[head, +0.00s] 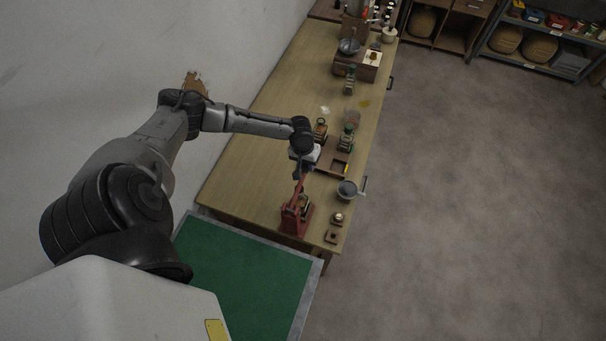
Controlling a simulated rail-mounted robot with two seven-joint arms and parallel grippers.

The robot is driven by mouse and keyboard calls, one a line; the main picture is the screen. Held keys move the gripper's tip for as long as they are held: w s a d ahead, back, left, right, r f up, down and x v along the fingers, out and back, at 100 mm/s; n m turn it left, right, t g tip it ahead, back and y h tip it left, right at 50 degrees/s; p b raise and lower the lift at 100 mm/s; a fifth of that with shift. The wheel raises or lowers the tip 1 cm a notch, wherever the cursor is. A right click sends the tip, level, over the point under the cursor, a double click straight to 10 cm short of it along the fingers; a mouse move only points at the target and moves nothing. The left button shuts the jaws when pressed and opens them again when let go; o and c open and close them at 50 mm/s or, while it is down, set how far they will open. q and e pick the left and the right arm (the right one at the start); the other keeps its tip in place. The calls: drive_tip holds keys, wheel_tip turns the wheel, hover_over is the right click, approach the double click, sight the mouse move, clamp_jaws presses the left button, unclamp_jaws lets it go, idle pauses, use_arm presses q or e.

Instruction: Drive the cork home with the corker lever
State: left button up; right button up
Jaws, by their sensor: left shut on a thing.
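The red corker (291,218) stands near the close end of the wooden bench. Its red lever (299,187) points up and away from the base. My left gripper (302,172) is above the corker, shut on the upper end of the lever; the fingers are small and partly hidden by the wrist. A small glass demijohn seems to stand in the corker, mostly hidden by its frame. The cork cannot be made out. My right gripper is not in view.
Two demijohns (347,138) (320,129) stand by a wooden tray (333,169) beyond the corker; another (350,80) stands farther back. A grey bowl (347,189) and small wooden pieces (332,236) lie right of the corker. A wall borders the bench's left side.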

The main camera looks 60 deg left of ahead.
use_arm(q)
drive_tip(key=shift+s+d+f+b, duration=0.1)
drive_tip(key=shift+f+b, duration=0.15)
drive_tip(key=shift+f, duration=0.5)
drive_tip(key=shift+s+d+f+b, duration=0.1)
drive_tip(key=shift+f+b, duration=0.15)
drive_tip(key=shift+f, duration=0.5)
drive_tip(key=o, duration=0.6)
drive_tip(key=shift+o, duration=0.6)
drive_tip(key=shift+s, duration=0.1)
drive_tip(key=shift+o, duration=1.2)
drive_tip(key=shift+r, duration=0.1)
drive_tip(key=shift+a, duration=0.1)
drive_tip(key=r+p, duration=0.1)
drive_tip(key=p, duration=0.1)
drive_tip(key=r+p, duration=0.1)
drive_tip(key=r, duration=0.1)
drive_tip(key=r+p, duration=0.2)
drive_tip(key=shift+s+a+p, duration=0.1)
drive_tip(key=shift+a+p, duration=0.15)
drive_tip(key=shift+p, duration=0.1)
